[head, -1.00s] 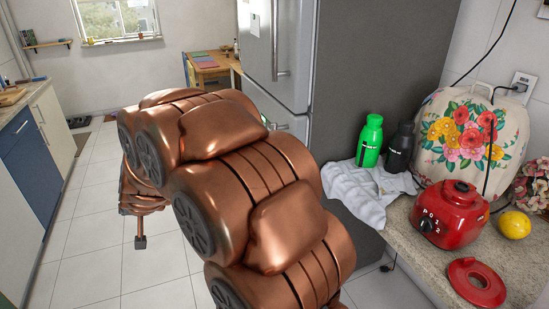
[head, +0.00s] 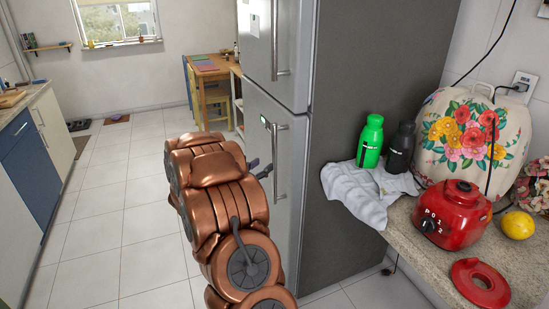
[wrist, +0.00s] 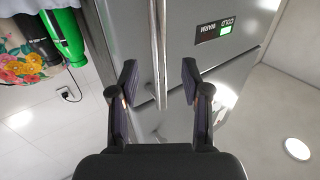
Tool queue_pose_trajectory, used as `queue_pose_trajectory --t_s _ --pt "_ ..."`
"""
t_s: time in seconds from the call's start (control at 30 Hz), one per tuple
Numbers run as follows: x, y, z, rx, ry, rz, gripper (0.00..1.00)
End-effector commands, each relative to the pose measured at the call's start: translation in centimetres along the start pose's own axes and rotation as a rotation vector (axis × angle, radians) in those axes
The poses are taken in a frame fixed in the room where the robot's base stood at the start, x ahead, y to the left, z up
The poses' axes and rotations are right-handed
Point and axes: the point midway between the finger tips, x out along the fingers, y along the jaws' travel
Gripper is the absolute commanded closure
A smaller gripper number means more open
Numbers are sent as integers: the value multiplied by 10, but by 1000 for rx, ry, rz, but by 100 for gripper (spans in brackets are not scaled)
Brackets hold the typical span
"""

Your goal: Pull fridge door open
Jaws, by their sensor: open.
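The silver fridge (head: 262,95) stands in the middle of the head view, with an upper and a lower door, both shut. The lower door has a vertical bar handle (head: 276,160) and a small display by the handle's top. In the wrist view, which looks upside down, the handle (wrist: 158,45) runs between the finger lines and the display (wrist: 225,30) is to its right. My gripper (head: 262,170) is beside the lower handle in the head view. In the wrist view my gripper (wrist: 160,82) is open, its fingers on either side of the handle; contact cannot be told.
Cabinets (head: 45,140) line the left. The tiled floor (head: 120,215) between is free. A wooden table (head: 212,68) stands behind.

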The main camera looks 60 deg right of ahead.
Motion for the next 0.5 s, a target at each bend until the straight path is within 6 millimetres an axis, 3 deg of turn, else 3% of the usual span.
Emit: queue_pose_trajectory --t_s 0.5 --pt "56 3 -2 -3 5 8 52"
